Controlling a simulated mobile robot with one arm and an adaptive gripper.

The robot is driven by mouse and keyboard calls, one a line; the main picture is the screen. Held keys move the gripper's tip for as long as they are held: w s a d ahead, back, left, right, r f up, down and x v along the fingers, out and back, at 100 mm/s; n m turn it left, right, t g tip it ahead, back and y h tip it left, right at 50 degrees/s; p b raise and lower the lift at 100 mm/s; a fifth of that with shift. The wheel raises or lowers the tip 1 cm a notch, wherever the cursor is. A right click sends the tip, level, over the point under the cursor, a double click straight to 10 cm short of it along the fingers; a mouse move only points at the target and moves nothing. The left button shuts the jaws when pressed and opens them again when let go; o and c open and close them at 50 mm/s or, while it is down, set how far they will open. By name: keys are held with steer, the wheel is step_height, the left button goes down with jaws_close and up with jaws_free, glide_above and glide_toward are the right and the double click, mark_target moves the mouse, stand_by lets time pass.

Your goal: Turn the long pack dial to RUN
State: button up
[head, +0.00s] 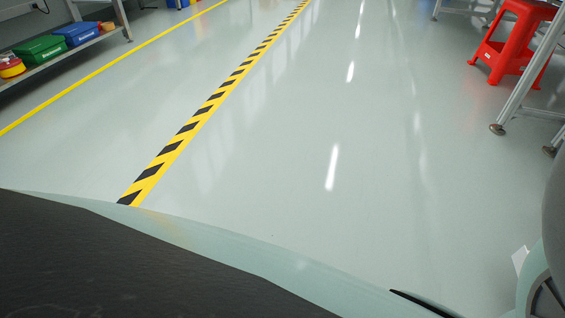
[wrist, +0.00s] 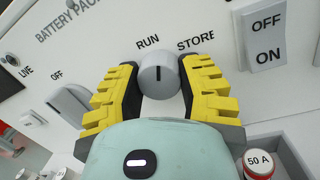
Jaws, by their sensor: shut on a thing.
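In the wrist view a round light-grey dial (wrist: 158,80) sits on a white panel (wrist: 110,45). The labels RUN (wrist: 147,42) and STORE (wrist: 196,42) are printed above it. The dial's dark mark points straight up in the picture, between the two labels and closer to RUN. My gripper (wrist: 158,72) has its yellow-and-black fingers on both sides of the dial and is shut on it. The printing BATTERY PACK (wrist: 70,22) is at the upper left, partly cut off. Neither dial nor gripper shows in the head view.
An OFF/ON switch plate (wrist: 265,35) is right of the fingers. A grey handle (wrist: 68,103) by LIVE and OFF labels is at the left. A red-and-white 50 A part (wrist: 258,163) is lower right.

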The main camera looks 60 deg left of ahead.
steer(key=n+y+p, duration=0.1)
steer(key=n+p, duration=0.1)
steer(key=n, duration=0.3)
steer(key=shift+t, duration=0.3)
steer(key=shift+n, duration=0.3)
steer(key=o, duration=1.2)
steer(key=shift+o, duration=0.2)
steer(key=v, duration=1.1)
steer(key=shift+s+a, duration=0.3)
steer(key=shift+a, duration=0.05)
